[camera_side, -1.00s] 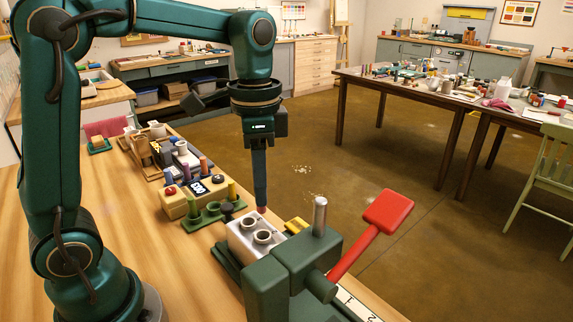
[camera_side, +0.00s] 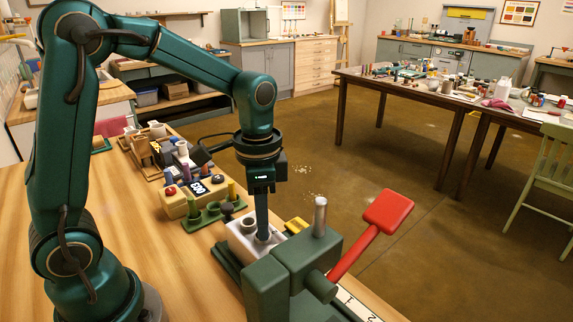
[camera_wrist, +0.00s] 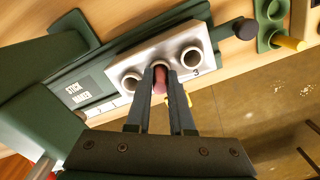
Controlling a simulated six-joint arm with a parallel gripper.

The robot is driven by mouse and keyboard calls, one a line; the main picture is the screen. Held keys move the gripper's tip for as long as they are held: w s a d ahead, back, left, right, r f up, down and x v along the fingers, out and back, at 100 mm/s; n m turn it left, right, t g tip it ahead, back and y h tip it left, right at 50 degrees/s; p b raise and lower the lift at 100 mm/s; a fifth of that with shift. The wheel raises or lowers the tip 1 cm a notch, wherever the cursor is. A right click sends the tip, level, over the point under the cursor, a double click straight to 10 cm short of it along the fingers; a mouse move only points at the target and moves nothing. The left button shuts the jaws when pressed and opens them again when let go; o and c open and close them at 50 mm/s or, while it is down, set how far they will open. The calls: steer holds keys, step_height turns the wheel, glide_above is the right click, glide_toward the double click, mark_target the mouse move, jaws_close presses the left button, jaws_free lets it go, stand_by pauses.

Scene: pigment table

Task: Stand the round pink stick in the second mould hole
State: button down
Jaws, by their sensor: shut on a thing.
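The white mould block (camera_wrist: 146,58) has a row of round holes. The right one, marked 3 (camera_wrist: 192,57), looks empty, and so does the left one (camera_wrist: 130,82). My gripper (camera_wrist: 160,72) is shut on the pink stick (camera_wrist: 160,80), with its fingertips at the middle hole. The fingers hide most of the stick, and I cannot tell how deep its lower end is. In the side view my gripper (camera_side: 263,238) points down at the mould block (camera_side: 236,236), and the stick is hidden there.
A green press body (camera_side: 270,278) with a red lever (camera_side: 372,230) stands close in front of the mould. A green holder (camera_side: 205,220) with a yellow stick and a dark knob (camera_side: 227,208) stands behind. A yellow piece (camera_side: 296,225) lies beside the mould.

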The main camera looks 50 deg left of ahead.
steer(key=shift+f, duration=0.25)
steer(key=c, duration=0.7)
jaws_free()
steer(key=shift+r, duration=2.55)
